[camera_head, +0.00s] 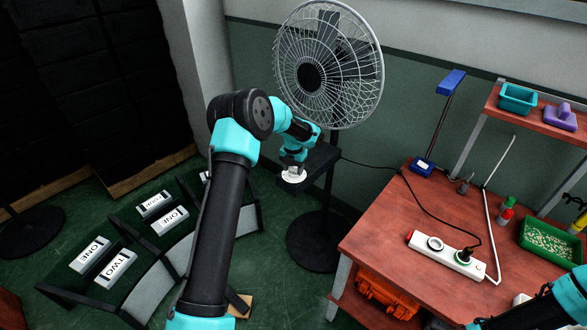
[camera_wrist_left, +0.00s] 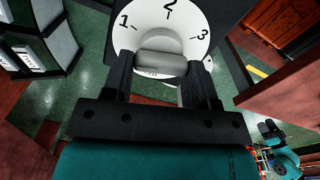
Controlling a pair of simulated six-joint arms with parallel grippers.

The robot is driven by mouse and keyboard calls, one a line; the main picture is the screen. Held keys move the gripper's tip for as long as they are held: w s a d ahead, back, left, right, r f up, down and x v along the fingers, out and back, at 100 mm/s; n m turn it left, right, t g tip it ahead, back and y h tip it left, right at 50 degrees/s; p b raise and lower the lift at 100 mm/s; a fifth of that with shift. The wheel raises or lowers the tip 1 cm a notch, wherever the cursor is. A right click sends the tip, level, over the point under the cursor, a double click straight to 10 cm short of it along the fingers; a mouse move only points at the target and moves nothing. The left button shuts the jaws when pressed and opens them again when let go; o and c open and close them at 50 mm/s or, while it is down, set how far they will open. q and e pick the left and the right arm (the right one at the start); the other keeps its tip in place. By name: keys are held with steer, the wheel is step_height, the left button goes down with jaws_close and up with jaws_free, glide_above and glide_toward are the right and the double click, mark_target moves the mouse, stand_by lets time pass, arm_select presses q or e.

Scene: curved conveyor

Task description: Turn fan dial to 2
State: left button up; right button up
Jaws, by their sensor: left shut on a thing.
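The fan (camera_head: 308,78) stands against the wall, with a black control box (camera_head: 322,158) on its pole. The box carries a white round dial, seen at a slant in the head view (camera_head: 292,177). In the left wrist view the dial face (camera_wrist_left: 188,18) shows 1, 2 and 3, with 2 at the top middle. My left gripper (camera_head: 293,168) is at the dial. In the wrist view its two dark fingers (camera_wrist_left: 161,72) are shut on the grey knob (camera_wrist_left: 165,47), one on each side. I cannot tell which number the knob points to. My right gripper is out of view.
A red-brown table (camera_head: 385,230) at the right holds a white power strip (camera_head: 446,255), a green tray (camera_head: 550,240) and a blue-topped stand (camera_head: 423,166). A black cord runs from the fan to the strip. A curved rack with number plates (camera_head: 117,266) stands at the left.

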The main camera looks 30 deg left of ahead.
arm_select(q)
steer(key=o, duration=0.9)
steer(key=shift+o, duration=0.2)
